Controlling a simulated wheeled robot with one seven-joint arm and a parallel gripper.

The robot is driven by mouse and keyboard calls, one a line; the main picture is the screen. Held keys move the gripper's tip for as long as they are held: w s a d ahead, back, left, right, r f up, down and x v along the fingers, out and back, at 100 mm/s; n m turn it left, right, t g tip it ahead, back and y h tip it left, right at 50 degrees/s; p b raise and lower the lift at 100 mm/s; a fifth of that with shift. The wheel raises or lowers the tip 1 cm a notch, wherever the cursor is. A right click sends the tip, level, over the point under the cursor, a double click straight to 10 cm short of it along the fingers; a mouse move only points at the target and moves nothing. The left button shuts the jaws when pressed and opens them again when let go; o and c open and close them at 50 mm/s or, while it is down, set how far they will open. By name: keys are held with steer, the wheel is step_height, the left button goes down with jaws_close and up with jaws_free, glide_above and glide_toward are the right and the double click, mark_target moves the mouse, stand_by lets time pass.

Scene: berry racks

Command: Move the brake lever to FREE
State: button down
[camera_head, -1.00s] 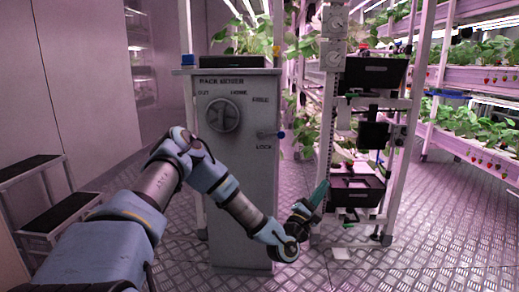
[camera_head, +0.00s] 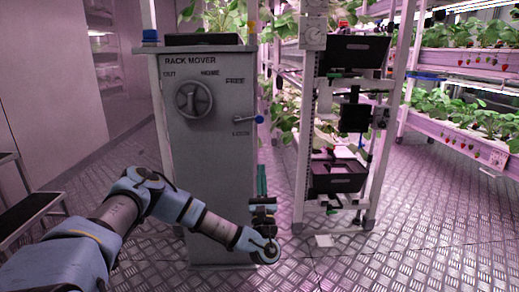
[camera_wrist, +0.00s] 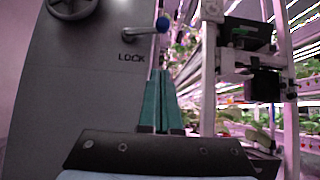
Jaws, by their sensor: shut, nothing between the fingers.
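The brake lever (camera_head: 247,119) is a short grey handle with a blue knob on the right side of the grey rack mover cabinet (camera_head: 209,180). It points to the right, between the FREE label above and the LOCK label below, nearer LOCK. In the wrist view its knob (camera_wrist: 162,25) is up and ahead, just right of the LOCK label. My gripper (camera_head: 262,168) points upward below the lever, apart from it, near the cabinet's right edge. Its teal fingers (camera_wrist: 161,88) are shut with nothing between them.
A round handwheel (camera_head: 194,98) is on the cabinet front, left of the lever. A white rack frame with black trays (camera_head: 338,178) stands to the right. A step stool (camera_head: 30,215) is at the far left. The metal floor in front is open.

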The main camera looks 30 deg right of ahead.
mark_target(248, 120)
steer(key=s+r+b+x, duration=0.1)
steer(key=r+x, duration=0.1)
steer(key=x, duration=1)
steer(key=shift+s+a+r, duration=0.2)
steer(key=shift+s+a, duration=0.1)
steer(key=shift+s, duration=0.05)
steer(key=shift+w+n+b, duration=0.1)
steer(key=shift+n+b, duration=0.2)
steer(key=shift+b, duration=0.05)
